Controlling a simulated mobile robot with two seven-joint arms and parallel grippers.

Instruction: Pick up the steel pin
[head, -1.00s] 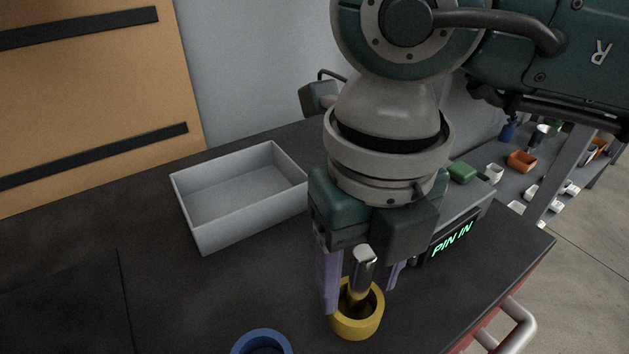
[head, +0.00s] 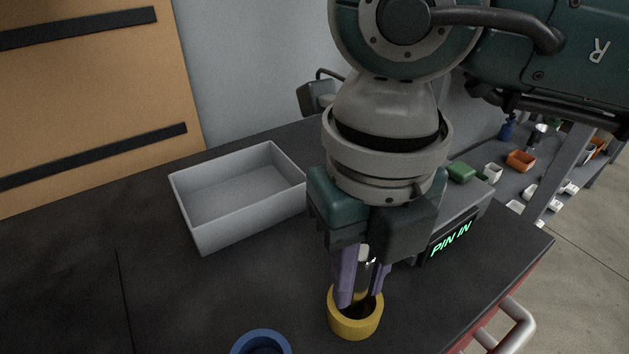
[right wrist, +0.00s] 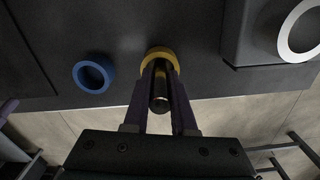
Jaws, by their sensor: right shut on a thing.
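The steel pin (head: 366,256) is a shiny metal rod. It stands in the yellow cup (head: 354,322) and its upper part sticks out above the rim. My right gripper (head: 360,286) comes down over the cup with its purple fingers closed on the pin. In the right wrist view the pin (right wrist: 159,97) shows between the two fingers (right wrist: 160,96), with the yellow cup (right wrist: 160,53) behind. The pin's lower end is hidden by the cup and fingers. My left gripper is not in the head view.
A grey open tray (head: 235,235) stands empty at left. A blue cup (head: 262,340) is at the front edge of the picture. A device with a green "PIN IN" display (head: 450,239) stands at the right. A shelf (head: 500,185) with small parts is beyond the table.

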